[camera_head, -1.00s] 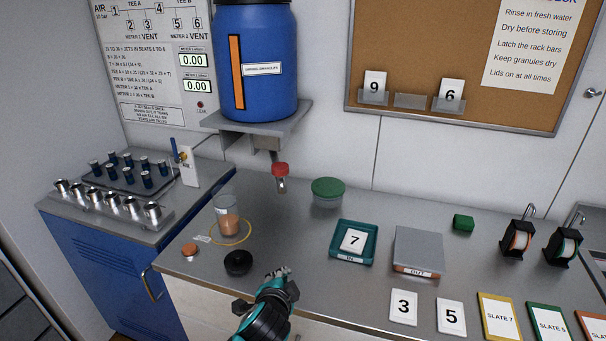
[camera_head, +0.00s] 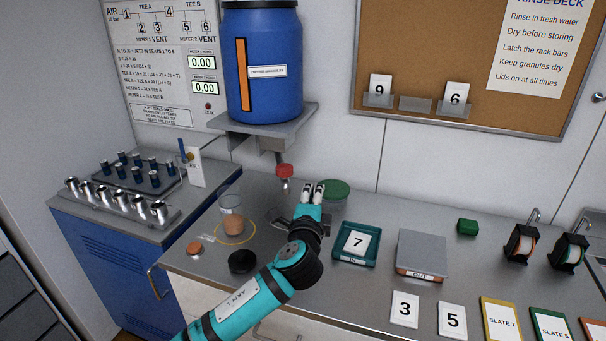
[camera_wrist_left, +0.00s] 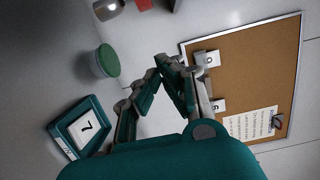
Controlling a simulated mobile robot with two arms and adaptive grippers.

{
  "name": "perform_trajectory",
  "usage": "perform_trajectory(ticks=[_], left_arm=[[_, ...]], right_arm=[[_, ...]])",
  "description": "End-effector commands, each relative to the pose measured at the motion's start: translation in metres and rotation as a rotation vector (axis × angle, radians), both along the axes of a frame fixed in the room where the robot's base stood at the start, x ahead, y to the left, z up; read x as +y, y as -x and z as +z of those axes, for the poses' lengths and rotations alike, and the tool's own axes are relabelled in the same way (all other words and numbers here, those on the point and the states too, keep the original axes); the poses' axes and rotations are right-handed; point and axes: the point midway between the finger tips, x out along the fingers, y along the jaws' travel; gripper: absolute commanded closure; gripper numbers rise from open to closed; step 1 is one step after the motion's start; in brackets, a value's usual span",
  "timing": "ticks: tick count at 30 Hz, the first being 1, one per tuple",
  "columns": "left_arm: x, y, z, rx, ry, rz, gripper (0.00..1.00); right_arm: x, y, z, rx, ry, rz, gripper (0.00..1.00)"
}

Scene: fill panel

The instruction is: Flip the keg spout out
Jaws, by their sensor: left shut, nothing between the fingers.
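The blue keg (camera_head: 262,65) stands on a grey wall shelf above the counter. Its spout (camera_head: 285,184), with a red cap or knob (camera_head: 284,170), hangs below the shelf. My left gripper (camera_head: 313,188) is shut and empty, just right of and slightly below the spout, and appears apart from it. In the left wrist view the gripper (camera_wrist_left: 162,62) shows its fingertips together, with a red part (camera_wrist_left: 144,4) at the top edge. My right gripper is not in view.
A green-lidded tub (camera_head: 335,190) stands close behind the left gripper. A clear cup (camera_head: 231,215) with orange contents, a black round lid (camera_head: 242,262) and an orange disc (camera_head: 194,248) are to the left. A teal tray (camera_head: 355,258) holds card 7.

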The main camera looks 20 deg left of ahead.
Motion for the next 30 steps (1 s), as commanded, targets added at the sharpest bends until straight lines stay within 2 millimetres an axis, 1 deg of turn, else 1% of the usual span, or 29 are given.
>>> perform_trajectory(ticks=[5, 12, 18, 19, 21, 24, 27, 30], left_arm=[[0.004, -0.020, 0.003, 0.000, 0.000, 0.003, 1.00], [0.011, -0.068, 0.003, 0.001, 0.000, 0.003, 1.00], [0.016, -0.100, 0.002, 0.001, 0.000, 0.002, 1.00], [0.023, -0.095, 0.003, 0.003, -0.001, 0.003, 1.00], [0.032, -0.089, 0.003, 0.003, -0.002, 0.002, 1.00], [0.041, -0.084, 0.002, 0.002, 0.000, 0.002, 1.00], [0.048, -0.080, 0.001, 0.002, 0.000, 0.002, 1.00], [0.050, -0.078, 0.001, 0.001, 0.001, 0.001, 1.00]], right_arm=[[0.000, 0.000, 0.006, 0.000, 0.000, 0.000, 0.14], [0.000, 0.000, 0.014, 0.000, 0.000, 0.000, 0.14], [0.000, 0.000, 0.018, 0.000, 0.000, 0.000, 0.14], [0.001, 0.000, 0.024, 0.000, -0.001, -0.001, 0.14], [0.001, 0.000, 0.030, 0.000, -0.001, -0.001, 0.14], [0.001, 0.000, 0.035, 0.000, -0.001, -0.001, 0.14], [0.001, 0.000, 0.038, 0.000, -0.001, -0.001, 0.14], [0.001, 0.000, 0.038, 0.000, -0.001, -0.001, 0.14]])
